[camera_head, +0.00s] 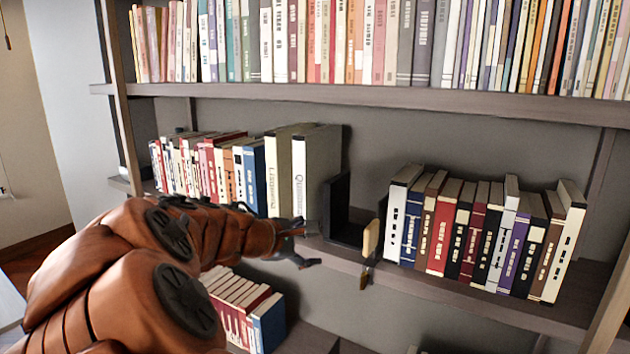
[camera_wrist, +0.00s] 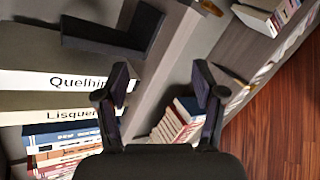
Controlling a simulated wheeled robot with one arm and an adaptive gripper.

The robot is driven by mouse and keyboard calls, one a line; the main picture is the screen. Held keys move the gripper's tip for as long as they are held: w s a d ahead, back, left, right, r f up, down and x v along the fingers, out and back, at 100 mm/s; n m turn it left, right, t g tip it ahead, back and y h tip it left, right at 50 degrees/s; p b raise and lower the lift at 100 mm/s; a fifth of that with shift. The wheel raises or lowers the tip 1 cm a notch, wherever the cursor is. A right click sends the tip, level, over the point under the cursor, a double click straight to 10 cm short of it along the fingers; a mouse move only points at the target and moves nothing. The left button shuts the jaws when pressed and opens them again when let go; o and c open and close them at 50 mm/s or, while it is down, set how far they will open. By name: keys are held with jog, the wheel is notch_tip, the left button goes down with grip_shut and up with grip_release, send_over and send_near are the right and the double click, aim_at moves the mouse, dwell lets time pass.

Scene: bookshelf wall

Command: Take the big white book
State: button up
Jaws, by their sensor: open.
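The big white book (camera_head: 299,180) stands upright on the middle shelf, at the right end of the left row. Its white spine, with dark lettering, faces out. In the wrist view the white book (camera_wrist: 40,81) lies across the left side, with "Quelhi" readable and the rest of the title hidden behind a finger. My gripper (camera_head: 306,245) is open and empty, in front of the shelf edge near the book's lower end. In the wrist view my gripper (camera_wrist: 161,76) has its fingers spread, one overlapping the end of the white spine.
A similar large cream book (camera_head: 272,180) stands directly left of it. A black bookend (camera_head: 338,206) is to its right, with free shelf space beyond. A wooden-handled tool (camera_head: 371,239) sticks out over the shelf edge. A second row of books (camera_head: 440,227) stands farther right.

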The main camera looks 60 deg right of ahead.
aim_at(301, 188)
jog(key=w+d+r+n+t+h, duration=0.1)
jog(key=w+d+n+h, duration=0.1)
jog(key=w+d+n, duration=0.2)
jog(key=w+d+r+n+t+h, duration=0.1)
jog(key=w+d+n+h, duration=0.1)
jog(key=w+d+n, duration=0.3)
jog(key=w+d+r+n+t+h, duration=0.1)
jog(key=w+d+r+n, duration=0.1)
jog(key=w+d+n, duration=0.2)
jog(key=shift+w+d+r+n+h, duration=0.1)
jog(key=shift+w+d+n+h, duration=0.05)
jog(key=shift+n+h, duration=0.2)
jog(key=shift+d+r, duration=0.1)
jog(key=shift+d, duration=0.1)
jog(key=shift+s+d+r, duration=0.1)
jog(key=shift+s+d, duration=0.25)
jog(key=shift+s, duration=0.05)
jog(key=shift+d, duration=0.3)
jog(key=shift+w+d+f+p, duration=0.15)
jog(key=shift+d+p, duration=0.4)
jog(key=shift+d, duration=1.2)
jog(key=shift+w+d+f+p, duration=0.1)
jog(key=shift+w+d+p, duration=0.3)
jog(key=shift+d, duration=1.3)
jog(key=shift+s+r, duration=0.1)
jog(key=shift+s, duration=0.1)
jog(key=shift+c, duration=0.4)
grip_shut()
